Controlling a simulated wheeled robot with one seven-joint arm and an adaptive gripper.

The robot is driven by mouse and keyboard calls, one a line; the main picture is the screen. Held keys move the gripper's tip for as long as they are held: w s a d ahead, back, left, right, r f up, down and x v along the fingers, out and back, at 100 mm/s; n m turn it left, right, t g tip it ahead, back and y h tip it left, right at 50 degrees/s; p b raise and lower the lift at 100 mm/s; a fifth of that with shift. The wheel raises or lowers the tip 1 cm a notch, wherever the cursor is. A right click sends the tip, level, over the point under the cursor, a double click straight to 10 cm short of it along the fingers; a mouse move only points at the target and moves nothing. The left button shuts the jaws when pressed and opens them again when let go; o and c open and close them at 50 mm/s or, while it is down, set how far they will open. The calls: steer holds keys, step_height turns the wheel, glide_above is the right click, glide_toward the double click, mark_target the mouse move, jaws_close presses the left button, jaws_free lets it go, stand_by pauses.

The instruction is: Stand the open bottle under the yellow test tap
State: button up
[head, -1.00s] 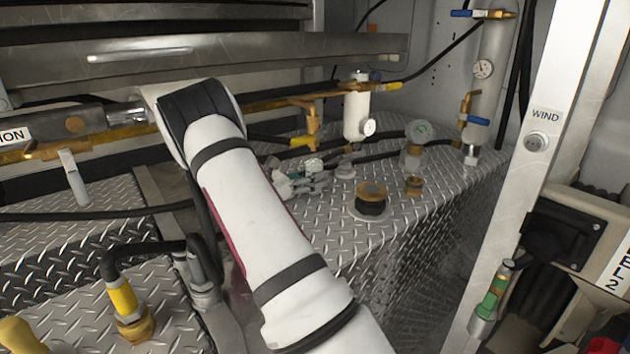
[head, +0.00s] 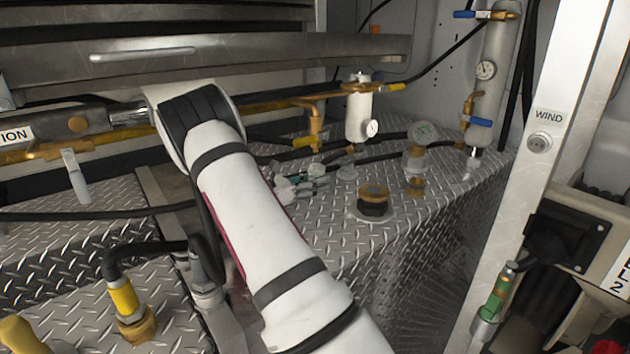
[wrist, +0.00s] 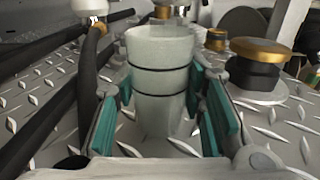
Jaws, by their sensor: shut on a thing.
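The open bottle (wrist: 163,85) is a pale, translucent, cup-like vessel with two dark bands, upright in the wrist view. My gripper (wrist: 165,105) has its teal pads on both sides of it and is shut on it. In the head view my gripper (head: 300,180) is small, low over the diamond-plate deck, and the bottle is hard to make out there. What looks like the yellow test tap (head: 306,141), brass with a yellow handle, hangs above and close to my gripper. I cannot tell whether the bottle's base touches the deck.
A black cap with a brass top (head: 373,200) stands on the deck (head: 340,235) to the right of my gripper. A white cylinder (head: 359,112) is behind. Black hoses run left of the bottle in the wrist view.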

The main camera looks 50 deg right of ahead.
steer(key=o, duration=1.1)
steer(key=shift+c, duration=0.2)
steer(key=v, duration=1.2)
